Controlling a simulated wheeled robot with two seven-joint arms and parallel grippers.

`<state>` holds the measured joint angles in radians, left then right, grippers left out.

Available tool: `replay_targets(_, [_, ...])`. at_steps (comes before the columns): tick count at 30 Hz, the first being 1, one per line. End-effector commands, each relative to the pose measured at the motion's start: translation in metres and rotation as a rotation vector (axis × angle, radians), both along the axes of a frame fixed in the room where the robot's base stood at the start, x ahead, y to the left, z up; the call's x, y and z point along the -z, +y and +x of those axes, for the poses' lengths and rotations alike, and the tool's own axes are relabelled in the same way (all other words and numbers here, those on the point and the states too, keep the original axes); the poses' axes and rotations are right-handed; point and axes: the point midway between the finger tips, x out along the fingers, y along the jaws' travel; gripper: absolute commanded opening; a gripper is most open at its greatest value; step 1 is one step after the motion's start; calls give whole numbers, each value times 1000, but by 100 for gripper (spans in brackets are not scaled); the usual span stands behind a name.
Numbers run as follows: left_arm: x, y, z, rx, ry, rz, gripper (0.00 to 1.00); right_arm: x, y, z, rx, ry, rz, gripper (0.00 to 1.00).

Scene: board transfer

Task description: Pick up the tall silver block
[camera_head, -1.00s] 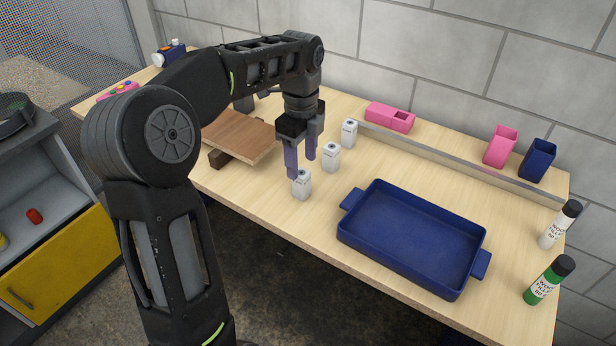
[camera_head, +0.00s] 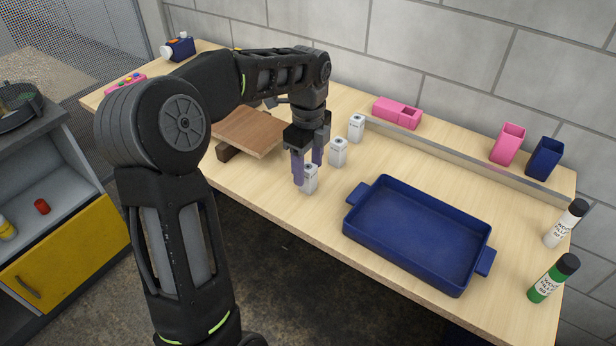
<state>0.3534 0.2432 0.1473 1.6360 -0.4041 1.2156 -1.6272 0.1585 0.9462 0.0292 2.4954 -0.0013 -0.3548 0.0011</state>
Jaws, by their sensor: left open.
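Three small silver-white blocks stand upright in a slanting row on the wooden table: a front one (camera_head: 310,180), a middle one (camera_head: 338,153) and a back one (camera_head: 356,129). They look alike, and I cannot tell for sure which is tallest. My left gripper (camera_head: 308,173) points down, open, at the front block. One purple-grey finger is beside the block's left side, and the other is behind it near its upper right. Contact cannot be made out. My right gripper is not in view.
A blue tray (camera_head: 348,232) lies right of the blocks. A brown board (camera_head: 250,131) rests on a support at left. Pink boxes (camera_head: 396,113), (camera_head: 508,145) and a blue box (camera_head: 544,158) are along the back. Two bottles (camera_head: 566,224), (camera_head: 553,279) stand at right.

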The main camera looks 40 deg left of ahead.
Motion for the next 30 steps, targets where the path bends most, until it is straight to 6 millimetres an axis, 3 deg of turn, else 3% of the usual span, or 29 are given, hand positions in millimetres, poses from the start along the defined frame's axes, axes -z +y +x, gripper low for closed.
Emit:
replay_targets(9, [40, -1, -2, 0, 2, -1, 55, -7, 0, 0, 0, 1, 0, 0])
replay_targets(27, [41, -1, -1, 0, 0, 0, 55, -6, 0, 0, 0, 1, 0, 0])
replay_targets(30, [40, -1, -1, 0, 0, 0, 48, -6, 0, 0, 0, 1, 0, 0])
